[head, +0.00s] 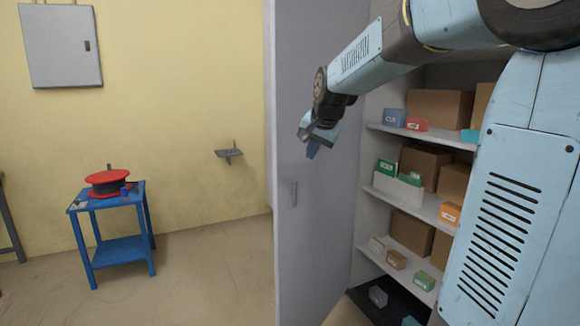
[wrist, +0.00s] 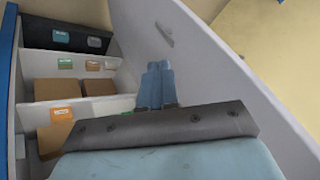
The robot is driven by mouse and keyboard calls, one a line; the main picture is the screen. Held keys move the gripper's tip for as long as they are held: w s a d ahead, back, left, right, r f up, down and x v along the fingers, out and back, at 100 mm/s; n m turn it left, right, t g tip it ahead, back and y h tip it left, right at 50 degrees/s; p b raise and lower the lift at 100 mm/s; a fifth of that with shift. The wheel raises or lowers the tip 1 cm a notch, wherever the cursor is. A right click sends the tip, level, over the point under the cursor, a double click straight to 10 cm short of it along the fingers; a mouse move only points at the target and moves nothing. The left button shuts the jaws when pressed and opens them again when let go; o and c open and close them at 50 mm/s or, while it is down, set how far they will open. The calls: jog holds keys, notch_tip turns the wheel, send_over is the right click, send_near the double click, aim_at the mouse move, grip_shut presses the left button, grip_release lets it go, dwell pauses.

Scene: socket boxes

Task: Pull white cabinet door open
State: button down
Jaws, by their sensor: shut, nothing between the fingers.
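The white cabinet door (head: 310,215) stands swung out from the cabinet in the head view, and the shelves behind it are exposed. Its small handle (head: 294,193) is on the door face, below and left of my gripper. In the wrist view the door (wrist: 205,65) slants across the right side, with the handle (wrist: 165,34) near the top. My gripper (head: 311,149) is shut and empty, on the shelf side of the door. In the wrist view its fingers (wrist: 156,85) lie together. I cannot tell whether they touch the door.
Cabinet shelves (head: 405,192) hold brown cartons and small coloured boxes, with a dark bottom tray (head: 375,306). A blue cart (head: 113,205) with a red reel (head: 110,181) stands left. A wall cabinet (head: 61,46) and small bracket (head: 229,153) are on the yellow wall. Floor between cart and door is clear.

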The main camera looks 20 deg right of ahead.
jog(key=w+m, duration=0.1)
jog(key=w, duration=0.5)
send_near(287, 174)
notch_tip(287, 174, down, 4)
jog(key=d, duration=0.2)
jog(key=shift+w+a, duration=1)
jog(key=shift+w+a+r, duration=0.1)
jog(key=shift+w+a, duration=0.15)
jog(key=shift+w, duration=0.1)
